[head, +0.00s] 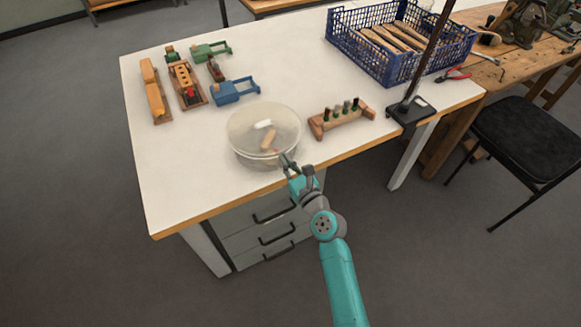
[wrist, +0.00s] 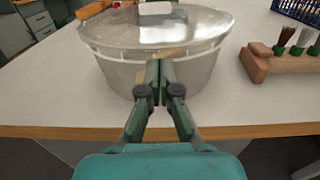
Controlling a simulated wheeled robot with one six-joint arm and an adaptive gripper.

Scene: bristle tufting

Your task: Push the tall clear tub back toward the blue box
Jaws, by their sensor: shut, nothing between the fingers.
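The clear tub (head: 243,151) stands upright near the front edge of the white table, with a wooden piece and a pale label showing in or on it. In the wrist view the tub (wrist: 206,72) fills the upper middle. My gripper (head: 287,161) is at the tub's near right side, just over the table's front edge. In the wrist view my gripper (wrist: 160,68) has its fingers together, in front of the tub wall. I cannot tell whether they touch it. The blue crate (head: 365,58), holding wooden pieces, stands at the table's back right.
A wooden rack (head: 342,119) with several upright pegs stands right of the tub. A blue tool (head: 235,92), a green tool (head: 211,51) and wooden blocks (head: 153,92) lie behind it. A dark post base (head: 411,110) stands at the right edge. The table's left front is clear.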

